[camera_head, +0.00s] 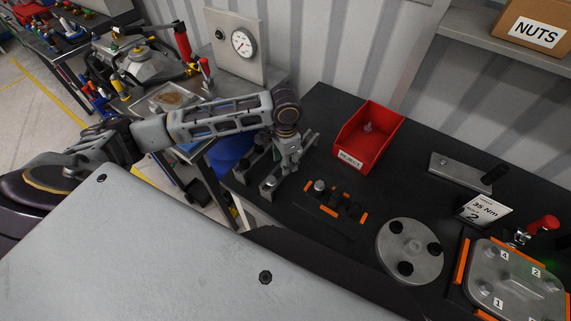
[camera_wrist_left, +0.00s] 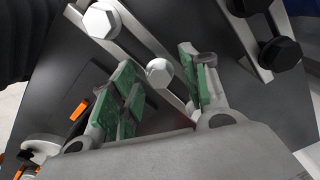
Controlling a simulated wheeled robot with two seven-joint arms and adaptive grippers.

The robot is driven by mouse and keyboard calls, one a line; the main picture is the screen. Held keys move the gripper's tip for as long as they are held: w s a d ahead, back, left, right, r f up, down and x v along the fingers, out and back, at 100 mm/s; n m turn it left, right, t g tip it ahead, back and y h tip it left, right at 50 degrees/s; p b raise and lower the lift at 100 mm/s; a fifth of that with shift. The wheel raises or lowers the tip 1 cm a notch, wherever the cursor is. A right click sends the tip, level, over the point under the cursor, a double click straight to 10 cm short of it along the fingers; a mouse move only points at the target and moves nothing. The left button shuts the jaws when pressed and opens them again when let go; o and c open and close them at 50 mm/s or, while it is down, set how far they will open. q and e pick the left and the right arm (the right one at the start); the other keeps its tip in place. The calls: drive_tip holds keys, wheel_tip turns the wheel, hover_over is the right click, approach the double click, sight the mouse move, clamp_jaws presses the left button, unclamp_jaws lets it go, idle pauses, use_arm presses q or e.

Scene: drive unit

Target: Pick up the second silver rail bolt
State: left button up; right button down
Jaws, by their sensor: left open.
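A silver rail (camera_wrist_left: 140,38) lies on the dark bench and carries two silver hex bolts. One silver bolt (camera_wrist_left: 101,20) is at the upper left in the left wrist view. The other silver bolt (camera_wrist_left: 159,72) appears between the spread fingers of my left gripper (camera_wrist_left: 160,70), which is open with green pads. I cannot tell whether the fingertips are level with this bolt; no contact is visible. In the head view my left gripper (camera_head: 291,161) points down over the rails and partly hides them. My right gripper is not in view.
A second rail (camera_wrist_left: 248,35) with black bolts lies alongside. A red bin (camera_head: 369,138), an orange-marked tool holder (camera_head: 328,204) and a round plate with black knobs (camera_head: 410,251) stand to the right. A gauge panel (camera_head: 236,46) rises behind the arm.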

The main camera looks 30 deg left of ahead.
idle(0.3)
use_arm(q)
drive_tip(key=c, duration=0.9)
clamp_jaws()
drive_tip(key=shift+r, duration=0.15)
wheel_tip(320, 180, up, 10)
idle(0.5)
drive_tip(key=shift+r+p, duration=0.15)
drive_tip(key=shift+p, duration=0.6)
